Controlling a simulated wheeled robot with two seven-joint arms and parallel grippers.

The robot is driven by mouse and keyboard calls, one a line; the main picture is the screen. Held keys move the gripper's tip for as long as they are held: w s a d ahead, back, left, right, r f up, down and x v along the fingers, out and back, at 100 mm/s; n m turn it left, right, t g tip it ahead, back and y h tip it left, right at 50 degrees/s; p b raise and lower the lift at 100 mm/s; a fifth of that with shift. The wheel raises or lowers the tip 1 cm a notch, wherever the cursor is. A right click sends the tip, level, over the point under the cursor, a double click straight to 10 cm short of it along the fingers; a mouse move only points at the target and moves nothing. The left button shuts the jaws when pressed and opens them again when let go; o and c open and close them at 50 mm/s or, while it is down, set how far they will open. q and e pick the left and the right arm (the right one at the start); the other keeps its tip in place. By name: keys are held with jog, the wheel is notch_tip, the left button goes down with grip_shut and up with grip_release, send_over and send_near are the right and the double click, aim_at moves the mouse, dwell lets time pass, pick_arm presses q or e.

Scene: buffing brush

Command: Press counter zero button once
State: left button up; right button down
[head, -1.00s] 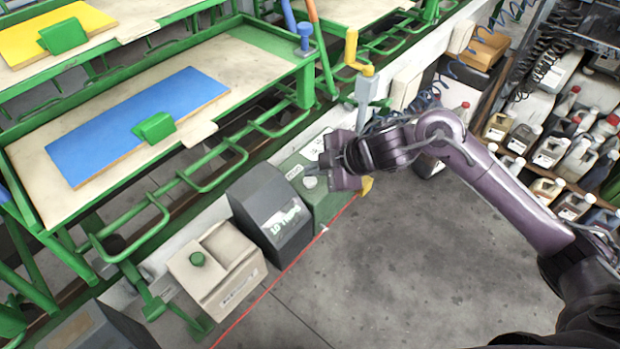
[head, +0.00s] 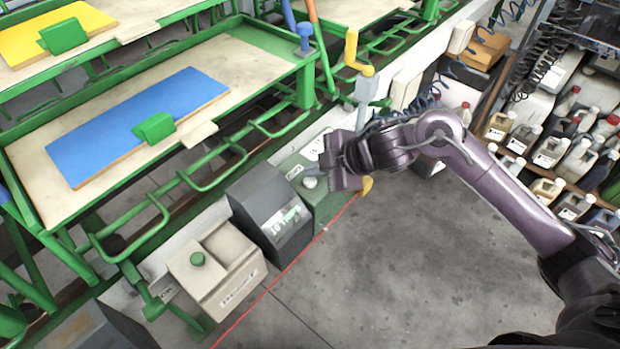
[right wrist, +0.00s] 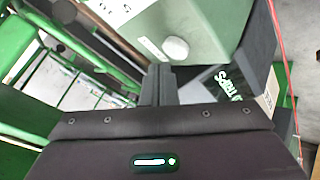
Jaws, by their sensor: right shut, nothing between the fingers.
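A round whitish button (head: 310,183) sits on a green box (head: 325,208) below the green racks. In the right wrist view the button (right wrist: 176,49) shows pale on the green box's face, beside a thin white label. My right gripper (head: 311,173) is shut and empty, its fingers pointing left over the green box close to the button. In the right wrist view the closed fingertips (right wrist: 159,70) lie just below and left of the button in the picture. Whether they touch it I cannot tell. My left gripper is not in view.
A dark grey box (head: 268,215) with lettering adjoins the green box. A beige box (head: 215,265) with a green knob stands further left. A yellow handle (head: 352,50) rises behind. Bottles (head: 550,150) fill shelves at right. The grey floor (head: 400,270) is clear.

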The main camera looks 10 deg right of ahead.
jog(key=shift+f, duration=0.1)
jog(key=shift+f, duration=0.3)
dwell(0.3)
jog(key=shift+f+b, duration=0.35)
jog(key=shift+f, duration=0.15)
dwell(0.5)
jog(key=shift+r, duration=0.1)
jog(key=shift+r+p, duration=0.8)
jog(key=shift+p, duration=0.2)
